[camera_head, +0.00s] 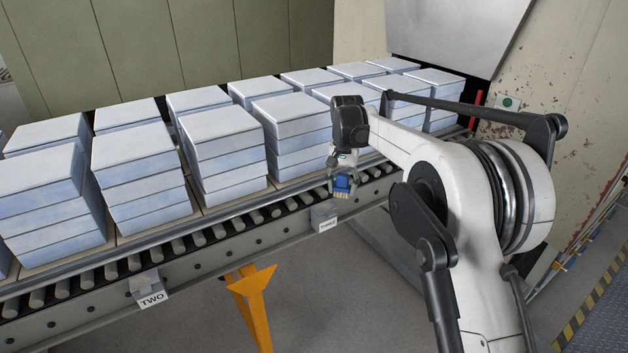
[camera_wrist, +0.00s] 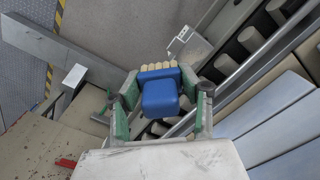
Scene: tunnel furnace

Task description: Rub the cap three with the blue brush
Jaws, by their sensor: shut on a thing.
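My gripper (camera_head: 343,179) is shut on the blue brush (camera_head: 343,186) beside the conveyor's front edge in the head view. In the wrist view the brush (camera_wrist: 160,97) sits between the green-padded fingers of my gripper (camera_wrist: 162,106), its pale bristles pointing away from the palm. The cap labelled THREE (camera_head: 326,220) is a small grey piece on the conveyor's front rail, below and slightly left of the brush in the head view. It also shows in the wrist view (camera_wrist: 189,46), just beyond the bristles. A gap seems to lie between brush and cap; contact cannot be told.
The roller conveyor (camera_head: 200,250) carries several stacks of pale blue-white blocks (camera_head: 225,150). A cap labelled TWO (camera_head: 151,292) is on the same rail further left. A yellow support (camera_head: 252,300) stands below the rail. The floor in front is open.

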